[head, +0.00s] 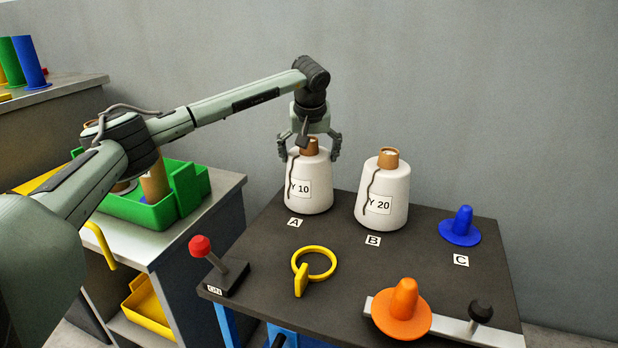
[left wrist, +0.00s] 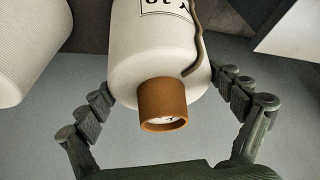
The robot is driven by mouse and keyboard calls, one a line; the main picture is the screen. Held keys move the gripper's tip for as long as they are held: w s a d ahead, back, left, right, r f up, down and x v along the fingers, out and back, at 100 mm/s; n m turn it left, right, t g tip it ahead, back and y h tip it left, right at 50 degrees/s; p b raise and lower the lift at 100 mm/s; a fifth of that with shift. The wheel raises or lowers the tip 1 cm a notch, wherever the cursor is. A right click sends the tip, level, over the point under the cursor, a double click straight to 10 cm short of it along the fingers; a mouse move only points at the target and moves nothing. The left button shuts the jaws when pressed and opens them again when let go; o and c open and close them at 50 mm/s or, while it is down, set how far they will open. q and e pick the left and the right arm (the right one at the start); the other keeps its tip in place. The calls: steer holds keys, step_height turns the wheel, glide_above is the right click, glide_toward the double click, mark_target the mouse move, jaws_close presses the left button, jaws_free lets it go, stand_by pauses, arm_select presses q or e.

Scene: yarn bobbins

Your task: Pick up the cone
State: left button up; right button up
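A white yarn cone labelled Y 10 (head: 310,190) stands upright at mark A (head: 294,222) on the dark table. A second white cone, labelled Y 20 (head: 383,195), stands at mark B (head: 373,241). My left gripper (head: 310,153) is over the Y 10 cone, pointing down. Its fingers are spread open on either side of the cone's brown top. In the left wrist view the Y 10 cone (left wrist: 155,55) and its brown tube end (left wrist: 162,103) lie between the open fingers, with gaps on both sides. My right gripper is not in view.
The dark table (head: 250,240) also carries a blue cone-shaped piece (head: 460,228) by mark C, an orange one (head: 403,308), a yellow ring (head: 314,262) and a red-knobbed lever (head: 201,247). A green bin (head: 150,212) stands on the side bench. A wall is behind.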

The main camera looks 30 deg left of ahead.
arm_select(q)
steer(key=shift+r, duration=0.1)
steer(key=c, duration=1)
steer(key=shift+r, duration=0.35)
step_height(320, 180, up, 8)
steer(key=shift+r+p, duration=0.2)
steer(key=shift+p, duration=0.2)
steer(key=shift+r, duration=0.45)
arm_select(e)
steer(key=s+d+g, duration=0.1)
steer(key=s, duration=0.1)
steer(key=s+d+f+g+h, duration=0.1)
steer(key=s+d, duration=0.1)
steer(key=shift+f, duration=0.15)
